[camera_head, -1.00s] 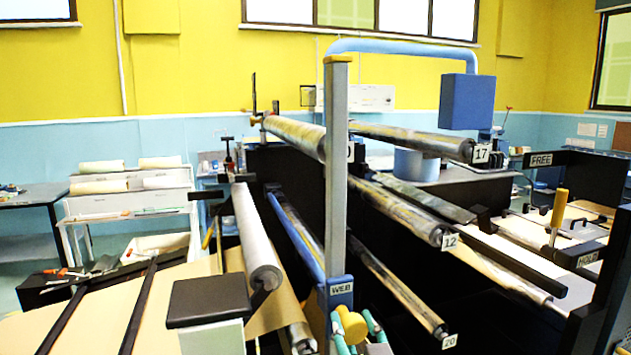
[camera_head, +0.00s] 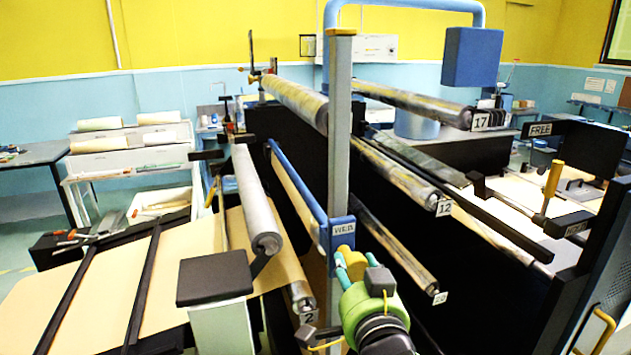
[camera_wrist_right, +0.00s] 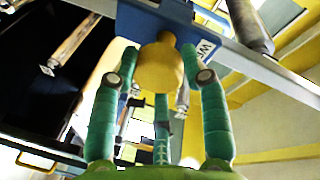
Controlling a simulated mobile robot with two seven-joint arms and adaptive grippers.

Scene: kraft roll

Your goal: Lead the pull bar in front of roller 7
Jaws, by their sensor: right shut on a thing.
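My right gripper (camera_head: 350,262) is shut on the yellow knob (camera_head: 345,250) under the blue block marked WEB (camera_head: 341,230). In the right wrist view its green fingers close around the knob (camera_wrist_right: 158,65). The pull bar (camera_head: 297,182), a blue tube, runs back and left from this block. Brown paper shows below the bar. No label 7 is readable, so I cannot tell which roller is 7. Labels 17 (camera_head: 480,122), 12 (camera_head: 443,207) and 2 (camera_head: 309,317) show on roller ends. My left gripper is not in view.
A grey roller (camera_head: 254,200) lies left of the bar, over brown paper (camera_head: 195,240). A dark flat pad (camera_head: 214,278) on a pale stand is at the front. A FREE sign (camera_head: 541,129) and a yellow-handled lever (camera_head: 553,182) stand at right.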

